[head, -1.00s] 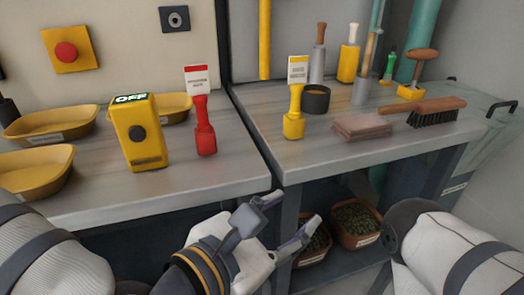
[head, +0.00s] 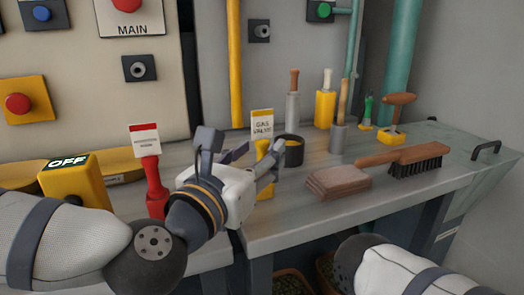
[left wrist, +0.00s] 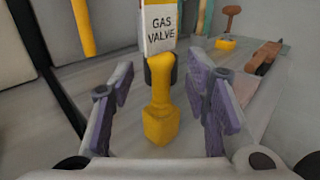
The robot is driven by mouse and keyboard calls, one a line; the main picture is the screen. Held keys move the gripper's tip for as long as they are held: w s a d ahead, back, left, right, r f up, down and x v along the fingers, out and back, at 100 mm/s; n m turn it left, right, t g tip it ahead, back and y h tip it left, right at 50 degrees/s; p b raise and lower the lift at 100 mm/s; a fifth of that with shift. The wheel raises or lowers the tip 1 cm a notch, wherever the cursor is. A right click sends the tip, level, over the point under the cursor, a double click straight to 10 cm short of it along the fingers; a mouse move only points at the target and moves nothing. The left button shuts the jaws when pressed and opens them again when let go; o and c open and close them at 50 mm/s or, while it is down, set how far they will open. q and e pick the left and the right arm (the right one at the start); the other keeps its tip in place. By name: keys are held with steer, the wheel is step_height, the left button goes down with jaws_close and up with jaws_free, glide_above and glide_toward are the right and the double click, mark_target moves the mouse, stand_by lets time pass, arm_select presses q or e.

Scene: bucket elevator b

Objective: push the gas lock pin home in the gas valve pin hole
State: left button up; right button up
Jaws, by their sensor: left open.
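The gas lock pin is yellow with a tag reading "GAS VALVE" (head: 262,123). It stands upright on the grey bench behind my left gripper (head: 257,163), which partly hides it. In the left wrist view the pin (left wrist: 161,110) stands between the two open purple-padded fingers (left wrist: 164,100), with gaps on both sides. A dark square plate with a round hole (head: 260,31) is on the grey panel beside the yellow pipe; it looks like the gas valve pin hole. It appears empty. My right gripper is out of view; only part of that arm shows at lower right.
A red tagged pin (head: 154,185) and a yellow OFF device (head: 76,181) stand left of my gripper. A dark cup (head: 292,150) is close behind the yellow pin. Cloths (head: 339,181), a brush (head: 414,160) and upright tools occupy the bench to the right.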

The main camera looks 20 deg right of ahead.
arm_select(q)
steer(key=shift+x, duration=1.05)
jaws_close()
